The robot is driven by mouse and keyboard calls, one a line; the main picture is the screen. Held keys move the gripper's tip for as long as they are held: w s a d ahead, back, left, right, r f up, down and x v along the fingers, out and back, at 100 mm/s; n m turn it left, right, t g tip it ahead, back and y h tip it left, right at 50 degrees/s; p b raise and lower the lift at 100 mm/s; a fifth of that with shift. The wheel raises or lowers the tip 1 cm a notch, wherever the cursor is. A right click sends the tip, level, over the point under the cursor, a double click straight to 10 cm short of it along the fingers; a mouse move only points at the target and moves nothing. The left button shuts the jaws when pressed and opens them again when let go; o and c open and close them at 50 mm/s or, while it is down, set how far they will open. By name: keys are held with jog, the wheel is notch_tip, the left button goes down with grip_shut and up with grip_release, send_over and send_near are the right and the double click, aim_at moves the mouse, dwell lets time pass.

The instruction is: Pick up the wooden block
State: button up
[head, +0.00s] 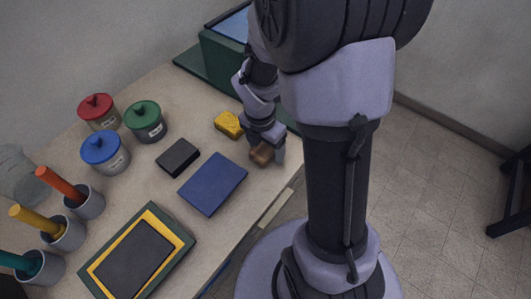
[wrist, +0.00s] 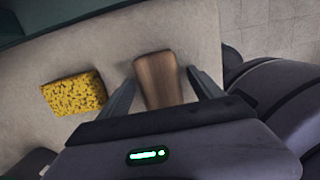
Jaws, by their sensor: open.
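The wooden block (wrist: 158,80) is brown with visible grain and lies on the pale table. In the wrist view it sits between the two open fingers of my gripper (wrist: 160,88), with a narrow gap on each side. Its near end is hidden behind my gripper's body. In the head view the block (head: 262,153) shows beside my gripper (head: 268,150) near the table's right edge, partly covered by the fingers. I cannot tell how far the fingertips are above the table.
A yellow sponge (head: 228,124) lies just left of my gripper. A blue book-like pad (head: 213,184) and a black block (head: 178,157) lie nearby. Lidded jars (head: 106,152), tool cups (head: 66,234) and a framed board (head: 171,258) stand farther left. A green box (head: 222,62) is behind.

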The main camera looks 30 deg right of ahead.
jog(key=shift+f, duration=0.1)
dwell(0.6)
jog(key=c, duration=1.5)
notch_tip(320, 180, up, 10)
jog(key=p, duration=0.5)
jog(key=shift+r+p, duration=0.25)
jog(key=shift+p, duration=0.15)
